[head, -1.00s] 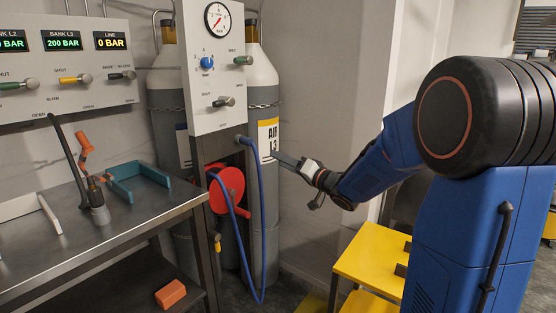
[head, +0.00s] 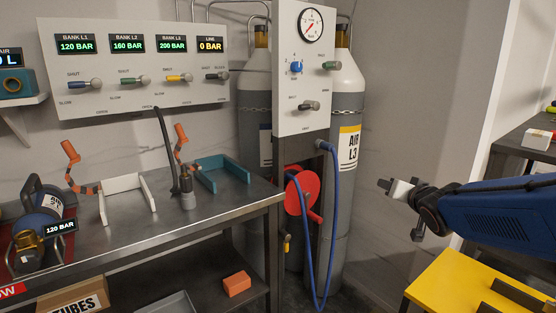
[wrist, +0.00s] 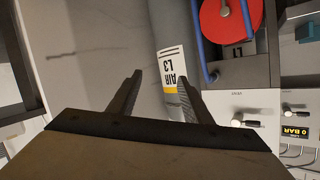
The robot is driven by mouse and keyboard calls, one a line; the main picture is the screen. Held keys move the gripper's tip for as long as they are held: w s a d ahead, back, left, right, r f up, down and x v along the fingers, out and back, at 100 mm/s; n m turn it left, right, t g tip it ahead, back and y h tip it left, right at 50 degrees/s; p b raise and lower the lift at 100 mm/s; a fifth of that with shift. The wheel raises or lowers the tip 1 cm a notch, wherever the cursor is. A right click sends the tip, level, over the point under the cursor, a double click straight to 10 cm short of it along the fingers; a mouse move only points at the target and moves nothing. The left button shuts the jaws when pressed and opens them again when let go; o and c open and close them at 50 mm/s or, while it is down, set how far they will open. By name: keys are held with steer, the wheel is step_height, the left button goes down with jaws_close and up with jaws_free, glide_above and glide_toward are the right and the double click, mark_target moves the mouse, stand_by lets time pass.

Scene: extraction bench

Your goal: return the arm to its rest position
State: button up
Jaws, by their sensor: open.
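My gripper (head: 399,208) is in the right half of the head view, in the air to the right of the cylinder marked AIR L3 (head: 349,190). Its two fingers are apart with nothing between them. The blue arm behind it runs off the right edge. In the wrist view my gripper (wrist: 160,78) shows two dark, spread fingers, with the grey wall and the AIR L3 label (wrist: 174,70) beyond them. I cannot tell the exact gap to the cylinder.
A yellow stand (head: 455,280) is below the arm. The panel with the gauge (head: 303,80), a blue hose (head: 333,230) and a red reel (head: 300,192) are left of the gripper. A steel bench (head: 130,225) with fittings fills the left. Wall behind is bare.

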steer(key=s+a+f+n+g, duration=0.1)
steer(key=s+f+g, duration=0.2)
steer(key=s, duration=0.8)
steer(key=s+a+f+n+g, duration=0.1)
steer(key=s+f, duration=0.4)
steer(key=s, duration=0.6)
steer(key=s+a+f+n+g, duration=0.2)
steer(key=s+a+f+g, duration=0.1)
steer(key=s, duration=0.8)
steer(key=f+g, duration=0.1)
steer(key=g, duration=0.1)
steer(key=shift+s+a+f+g, duration=0.2)
steer(key=shift+s+g, duration=0.15)
steer(key=shift+g, duration=0.05)
